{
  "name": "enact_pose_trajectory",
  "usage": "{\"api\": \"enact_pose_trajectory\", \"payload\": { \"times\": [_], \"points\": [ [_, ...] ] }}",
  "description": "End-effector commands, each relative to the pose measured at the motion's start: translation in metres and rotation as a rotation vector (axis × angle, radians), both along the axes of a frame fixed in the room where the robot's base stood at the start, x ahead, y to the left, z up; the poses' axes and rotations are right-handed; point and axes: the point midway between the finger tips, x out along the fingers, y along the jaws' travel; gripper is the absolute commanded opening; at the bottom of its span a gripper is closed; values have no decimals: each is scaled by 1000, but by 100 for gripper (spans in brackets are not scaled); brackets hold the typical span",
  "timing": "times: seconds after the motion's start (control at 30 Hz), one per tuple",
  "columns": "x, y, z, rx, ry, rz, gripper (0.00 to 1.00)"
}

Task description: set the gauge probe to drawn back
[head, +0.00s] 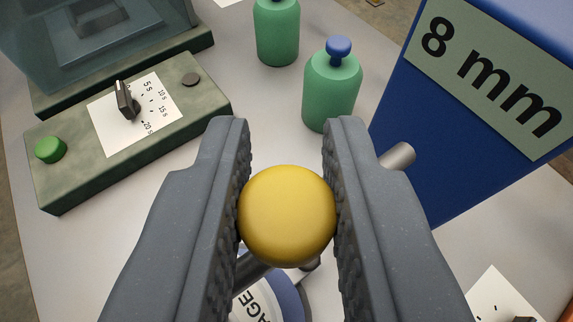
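A round yellow knob (287,216) sits between the two grey fingers of my gripper (288,200). Both ridged finger pads meet its sides, so my gripper looks shut on it. A grey metal rod (250,272) shows below the knob, partly hidden by the knob and the left finger. Under it is a round blue-rimmed base (285,292) with a white label, of which only "AGE" can be read. A short metal cylinder (399,156) shows at the right, beside the blue block and partly behind the right finger. The probe's position cannot be told clearly.
A blue block marked "8 mm" (485,70) stands close on the right. Two green bottles (331,95) (277,32) stand ahead. A green timer box (165,130) with a dial and green button lies left. A white dial card (497,300) is at lower right.

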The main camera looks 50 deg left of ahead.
Motion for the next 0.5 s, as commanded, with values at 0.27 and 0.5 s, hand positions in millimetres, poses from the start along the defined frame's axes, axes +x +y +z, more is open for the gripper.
{"api": "enact_pose_trajectory", "payload": {
  "times": [0.27,0.5],
  "points": [
    [6,-2,2,-1,1,-2,0],
    [23,-3,5,-1,2,-4,0]
  ]
}}
